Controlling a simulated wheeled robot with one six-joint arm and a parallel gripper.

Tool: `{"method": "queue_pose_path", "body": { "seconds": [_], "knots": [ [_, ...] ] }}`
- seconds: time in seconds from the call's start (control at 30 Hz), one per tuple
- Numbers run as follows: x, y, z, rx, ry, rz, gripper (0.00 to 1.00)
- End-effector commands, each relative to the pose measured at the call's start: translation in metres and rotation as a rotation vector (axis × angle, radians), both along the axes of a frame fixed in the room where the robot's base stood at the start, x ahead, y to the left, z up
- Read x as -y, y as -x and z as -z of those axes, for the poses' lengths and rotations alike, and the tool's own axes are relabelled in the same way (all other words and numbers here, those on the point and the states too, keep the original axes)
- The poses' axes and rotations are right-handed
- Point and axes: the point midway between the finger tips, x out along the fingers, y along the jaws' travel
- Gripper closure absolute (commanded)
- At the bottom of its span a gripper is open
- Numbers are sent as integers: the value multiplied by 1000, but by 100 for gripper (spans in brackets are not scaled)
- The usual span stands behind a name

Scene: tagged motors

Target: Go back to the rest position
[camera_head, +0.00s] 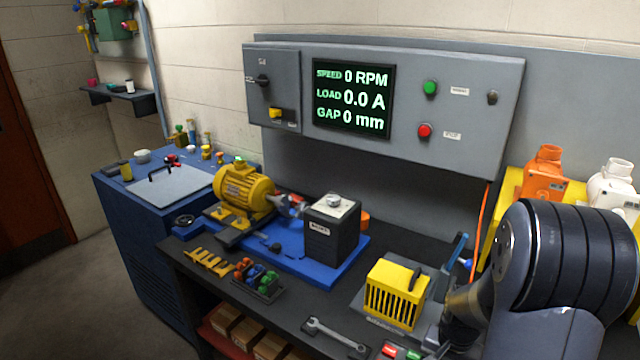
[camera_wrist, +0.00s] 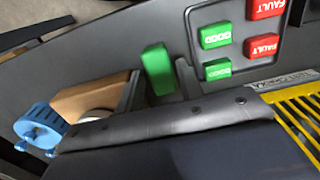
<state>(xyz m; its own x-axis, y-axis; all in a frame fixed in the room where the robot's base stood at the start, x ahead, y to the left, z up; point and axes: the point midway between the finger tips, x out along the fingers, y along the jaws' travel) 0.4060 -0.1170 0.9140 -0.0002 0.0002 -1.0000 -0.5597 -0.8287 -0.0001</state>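In the head view my arm reaches in from the right. My gripper is mostly hidden there, behind the arm and the bottom edge. In the wrist view my gripper (camera_wrist: 158,82) shows two dark fingers, with a green block (camera_wrist: 157,68) between them. The block lies close to the right finger, with a dark gap towards the left one; I cannot tell whether it is gripped. Beside it is a tray (camera_wrist: 237,52) of green GOOD tags (camera_wrist: 215,36) and red FAULT tags (camera_wrist: 262,47).
A yellow slotted box (camera_head: 397,293) stands near the arm, with a wrench (camera_head: 335,335) in front. A yellow motor (camera_head: 243,190) sits on a blue base left of a dark block (camera_head: 331,232). Orange (camera_head: 544,175) and white (camera_head: 613,183) motors stand at right.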

Motion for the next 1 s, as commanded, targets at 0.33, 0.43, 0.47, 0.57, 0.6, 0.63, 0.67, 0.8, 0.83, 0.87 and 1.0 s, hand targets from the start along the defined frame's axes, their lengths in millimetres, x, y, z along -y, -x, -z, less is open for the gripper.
{"method": "queue_pose_path", "body": {
  "seconds": [0.33,0.43,0.47,0.57,0.6,0.63,0.67,0.8,0.83,0.87,1.0],
  "knots": [
    [0,0,8,2,0,0,64],
    [0,0,4,2,0,0,64],
    [0,0,3,1,1,0,64],
    [0,0,2,0,0,0,64],
    [0,0,1,0,0,0,64],
    [0,0,1,0,0,0,64],
    [0,0,1,0,0,0,64],
    [0,0,1,0,0,0,64],
    [0,0,2,0,0,0,64],
    [0,0,2,-1,-1,0,64],
    [0,1,10,-3,-1,0,64]
  ]
}}
